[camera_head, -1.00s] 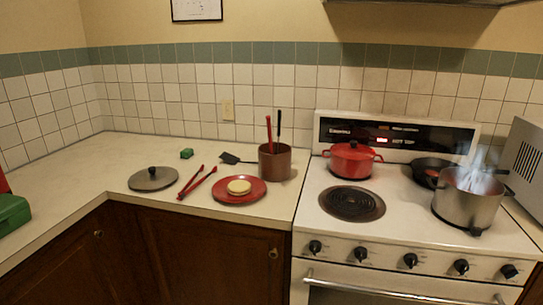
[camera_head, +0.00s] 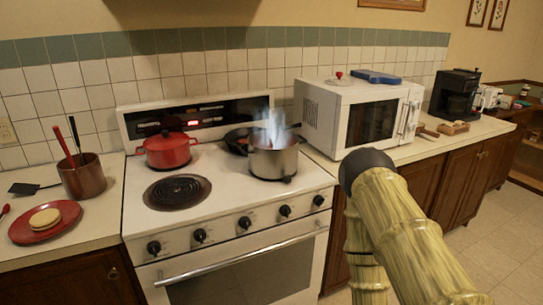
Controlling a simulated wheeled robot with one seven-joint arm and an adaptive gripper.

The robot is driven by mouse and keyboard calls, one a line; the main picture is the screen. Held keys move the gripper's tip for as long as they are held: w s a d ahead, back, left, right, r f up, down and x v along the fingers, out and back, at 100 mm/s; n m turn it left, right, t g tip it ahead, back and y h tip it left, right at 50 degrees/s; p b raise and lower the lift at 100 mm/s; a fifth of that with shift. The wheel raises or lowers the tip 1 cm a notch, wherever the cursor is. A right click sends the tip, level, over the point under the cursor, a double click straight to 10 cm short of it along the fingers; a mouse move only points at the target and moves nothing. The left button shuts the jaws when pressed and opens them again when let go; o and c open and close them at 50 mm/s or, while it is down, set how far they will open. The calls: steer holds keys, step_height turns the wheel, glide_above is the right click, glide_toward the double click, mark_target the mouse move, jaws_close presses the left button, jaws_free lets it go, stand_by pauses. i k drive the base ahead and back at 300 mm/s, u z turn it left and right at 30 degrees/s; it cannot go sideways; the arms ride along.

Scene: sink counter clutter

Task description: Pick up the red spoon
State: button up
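A red handle (camera_head: 74,134), likely the red spoon's, stands up out of a brown pot (camera_head: 84,178) on the left counter. Its lower end is hidden inside the pot. A dark handle (camera_head: 62,146) leans beside it in the same pot. My arm shows at the lower right in front of the stove and microwave, but my gripper is not in view.
A red plate (camera_head: 44,229) with a pale round item (camera_head: 45,218) and a black spatula (camera_head: 25,188) lie near the pot. The stove holds a red pot (camera_head: 167,151) and a steaming steel pot (camera_head: 273,160). A white microwave (camera_head: 340,107) stands right.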

mark_target(55, 128)
steer(key=z, duration=2.2)
steer(key=k, duration=1.8)
steer(key=u, duration=3)
steer(key=i, duration=0.25)
steer(key=z, duration=0.2)
